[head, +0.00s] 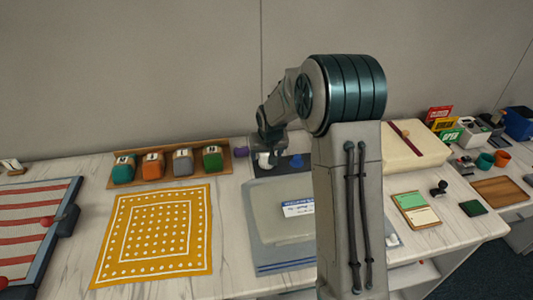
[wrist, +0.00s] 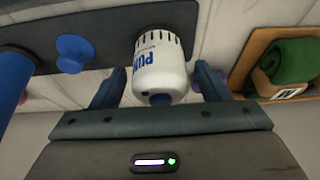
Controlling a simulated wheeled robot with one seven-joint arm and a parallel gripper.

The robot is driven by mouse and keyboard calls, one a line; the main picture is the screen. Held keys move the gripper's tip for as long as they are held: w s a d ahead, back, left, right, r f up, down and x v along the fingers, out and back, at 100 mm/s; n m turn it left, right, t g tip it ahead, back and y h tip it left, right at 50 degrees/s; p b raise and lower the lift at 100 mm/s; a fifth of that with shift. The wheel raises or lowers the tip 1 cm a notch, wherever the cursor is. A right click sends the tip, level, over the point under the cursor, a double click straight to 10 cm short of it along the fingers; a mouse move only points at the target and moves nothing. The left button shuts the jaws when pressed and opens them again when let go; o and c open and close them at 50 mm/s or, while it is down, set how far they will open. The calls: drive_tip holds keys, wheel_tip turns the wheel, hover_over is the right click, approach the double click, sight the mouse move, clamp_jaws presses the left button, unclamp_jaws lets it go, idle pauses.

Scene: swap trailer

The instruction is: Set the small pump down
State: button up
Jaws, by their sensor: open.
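The small pump (wrist: 160,68) is a white cylinder with blue "PU…" lettering, dark slots around one end and a blue knob at the other. It is between the two fingers of my gripper (wrist: 159,82) in the wrist view. The fingers are open, with a gap showing on each side of the pump. In the head view the pump (head: 264,160) is a small white shape under my gripper (head: 268,148), at the left end of a dark mat (head: 284,172). Its contact with the mat is hard to make out.
A blue knobbed piece (wrist: 72,53) stands on the mat beside the pump. A purple item (head: 240,154) and a wooden rack (head: 174,170) of coloured blocks lie to the left. My arm hides part of the counter.

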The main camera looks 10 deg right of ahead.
drive_tip(key=v, duration=1.2)
drive_tip(key=s+d+r+g, duration=0.1)
drive_tip(key=s, duration=2.9)
drive_tip(key=shift+d+g, duration=0.15)
drive_tip(key=shift+g, duration=0.15)
drive_tip(key=shift+r, duration=0.15)
